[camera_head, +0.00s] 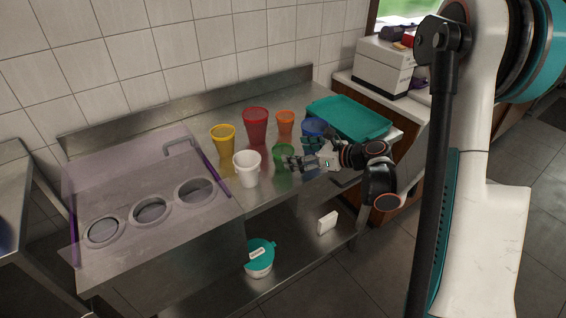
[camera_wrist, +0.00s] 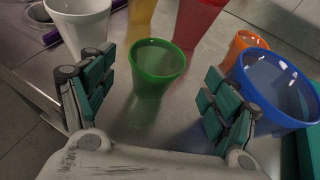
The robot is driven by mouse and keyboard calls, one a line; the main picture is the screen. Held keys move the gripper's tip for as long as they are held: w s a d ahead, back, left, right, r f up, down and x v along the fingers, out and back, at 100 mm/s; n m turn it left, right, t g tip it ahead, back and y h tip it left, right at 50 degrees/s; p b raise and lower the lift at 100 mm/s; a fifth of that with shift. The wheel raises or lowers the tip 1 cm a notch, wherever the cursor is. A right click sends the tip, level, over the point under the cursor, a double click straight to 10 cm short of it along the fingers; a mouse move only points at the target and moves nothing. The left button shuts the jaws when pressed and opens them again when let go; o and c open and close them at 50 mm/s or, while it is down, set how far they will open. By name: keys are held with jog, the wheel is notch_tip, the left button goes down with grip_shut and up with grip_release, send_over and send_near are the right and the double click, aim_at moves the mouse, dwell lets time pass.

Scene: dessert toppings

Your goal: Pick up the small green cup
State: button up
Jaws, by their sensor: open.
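In the wrist view my gripper (camera_wrist: 155,98) is open, with fingers apart on either side and no clear contact with the cup.
A blue cup (camera_wrist: 277,88) stands close by my right finger, and a white cup (camera_head: 247,168) is near the left one. Red (camera_head: 256,124), orange (camera_head: 285,122) and yellow (camera_head: 223,139) cups stand behind. A teal tray (camera_head: 350,117) lies at the counter's right end.

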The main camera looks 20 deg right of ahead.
aim_at(275, 152)
jog(key=b+x, duration=0.2)
jog(key=x, duration=0.3)
jog(key=shift+s+a+f, duration=0.15)
jog(key=shift+s, duration=0.05)
jog(key=shift+w+a, duration=0.3)
jog(key=shift+w, duration=0.05)
jog(key=shift+c, duration=0.6)
jog(key=c, duration=0.8)
